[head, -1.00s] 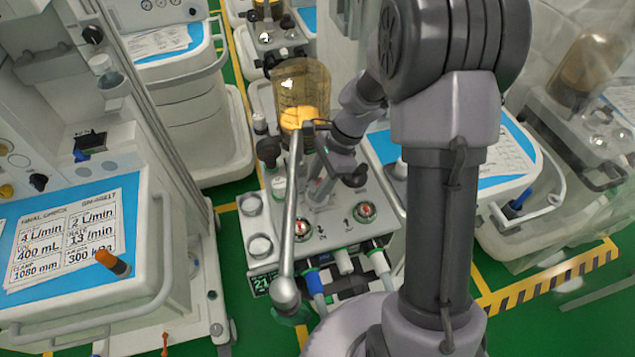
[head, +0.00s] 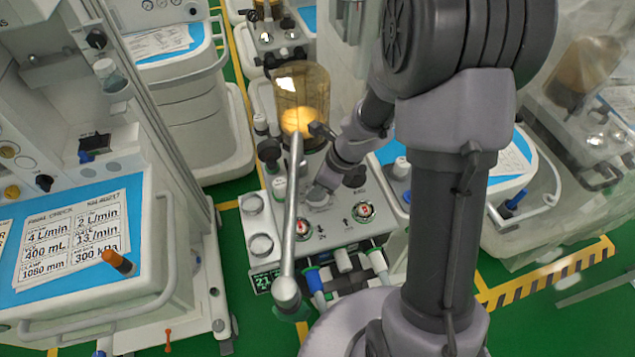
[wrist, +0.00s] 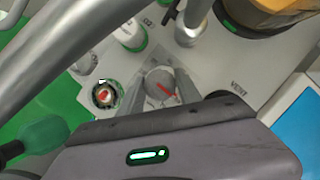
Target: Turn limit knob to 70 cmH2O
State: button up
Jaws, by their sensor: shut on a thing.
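The limit knob (wrist: 159,81) is a round grey knob with a red pointer line, on a pale panel with a printed scale around it. In the wrist view the pointer slants down to the right; the scale numbers are too small to read. My gripper (wrist: 157,88) is shut on the knob, one finger at each side. In the head view my gripper (head: 318,196) is at the panel top and hides the knob.
A bellows in a clear dome (head: 301,95) stands behind my gripper. A long grey metal bar (head: 292,215) crosses in front of the panel. Two red-centred dials (head: 303,228) (head: 363,212) sit near the panel's front edge.

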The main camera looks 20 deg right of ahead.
jog(key=m, duration=0.2)
jog(key=m+t+h, duration=0.1)
jog(key=m, duration=0.1)
jog(key=shift+m+h, duration=0.3)
jog(key=shift+m, duration=0.1)
jog(key=shift+m+b, duration=0.3)
jog(key=o, duration=1.4)
jog(key=shift+c, duration=0.2)
jog(key=shift+r, duration=0.1)
jog(key=p+v, duration=1.2)
jog(key=v, duration=0.5)
jog(key=shift+s, duration=0.3)
jog(key=shift+a, duration=0.1)
